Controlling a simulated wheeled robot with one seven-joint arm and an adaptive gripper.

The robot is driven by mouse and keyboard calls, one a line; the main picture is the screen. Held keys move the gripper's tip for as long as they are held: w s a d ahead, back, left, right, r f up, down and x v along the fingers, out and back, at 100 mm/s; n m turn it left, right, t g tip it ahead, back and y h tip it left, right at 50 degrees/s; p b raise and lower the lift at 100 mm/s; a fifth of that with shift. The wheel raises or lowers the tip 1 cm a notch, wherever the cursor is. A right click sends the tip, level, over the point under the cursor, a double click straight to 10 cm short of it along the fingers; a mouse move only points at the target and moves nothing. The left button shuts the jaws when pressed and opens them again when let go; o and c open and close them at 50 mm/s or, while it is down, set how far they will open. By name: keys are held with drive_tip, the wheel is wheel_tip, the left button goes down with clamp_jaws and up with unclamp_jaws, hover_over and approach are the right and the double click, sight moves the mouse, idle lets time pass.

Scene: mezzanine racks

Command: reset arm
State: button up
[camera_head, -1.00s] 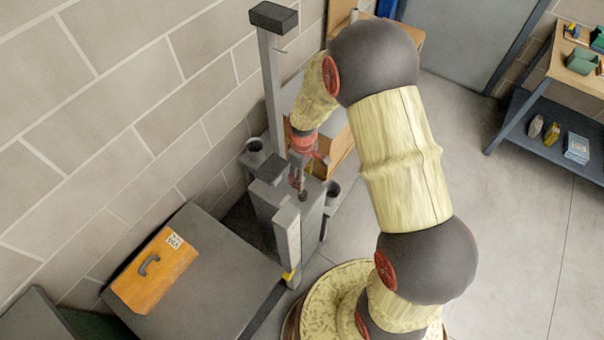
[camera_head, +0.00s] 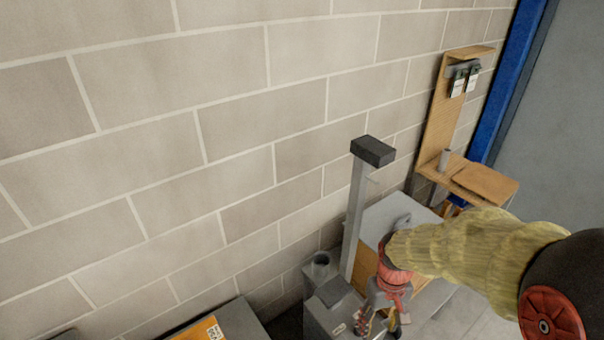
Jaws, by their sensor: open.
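My gripper (camera_head: 378,322) hangs at the lower edge of the picture, below its red wrist (camera_head: 394,278). It is open, and I see nothing held between its fingers. It appears over or just beside the top of a grey stand (camera_head: 325,318), and I cannot tell whether it touches. My arm, in a yellowish cover (camera_head: 478,250), comes in from the lower right. Its lower links are out of view.
A grey post (camera_head: 355,215) with a dark cap (camera_head: 373,151) rises from the stand, close left of my wrist. A block wall (camera_head: 240,130) fills the left and back. A wooden board with a shelf (camera_head: 480,182) stands farther right. An orange case (camera_head: 205,331) shows at the bottom.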

drive_tip(key=s+r+t, duration=0.3)
drive_tip(key=s+r, duration=0.2)
drive_tip(key=r, duration=0.5)
drive_tip(key=s+r+m+t+b, duration=0.1)
drive_tip(key=s+r+t, duration=0.2)
drive_tip(key=r, duration=0.7)
drive_tip(key=shift+s+a+r+m+t+b, duration=0.15)
drive_tip(key=shift+s+r+m+t+b, duration=0.2)
drive_tip(key=shift+s, duration=0.7)
